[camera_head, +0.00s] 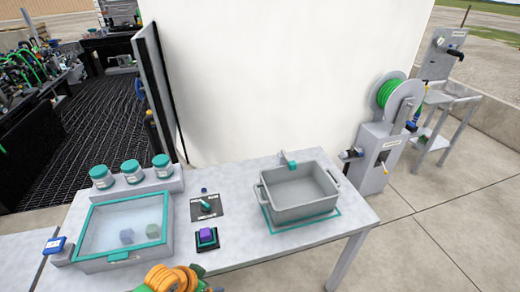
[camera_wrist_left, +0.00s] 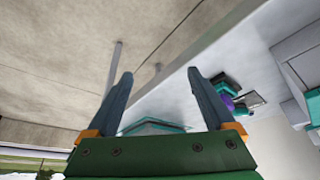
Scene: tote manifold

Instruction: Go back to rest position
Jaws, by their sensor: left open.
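My left gripper (camera_wrist_left: 158,76) is open in the left wrist view, with nothing between its two dark fingers. Table surface and concrete floor show beyond it. In the head view, an orange and green part of my arm shows at the bottom edge, in front of the table (camera_head: 270,247); the fingers cannot be made out there. My right gripper is in neither view. A grey tote (camera_head: 296,212) stands upright within a teal outline on the table. A purple block (camera_head: 206,235) sits on a dark teal-edged pad.
A teal-rimmed, clear-topped box (camera_head: 84,232) with two small cubes stands at left. Three teal-lidded jars (camera_head: 132,172) stand behind it. A dark plate with a teal lever (camera_head: 206,205) lies mid-table. A green hose reel (camera_head: 390,92) stands beyond the right end. Table space right of the pad is clear.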

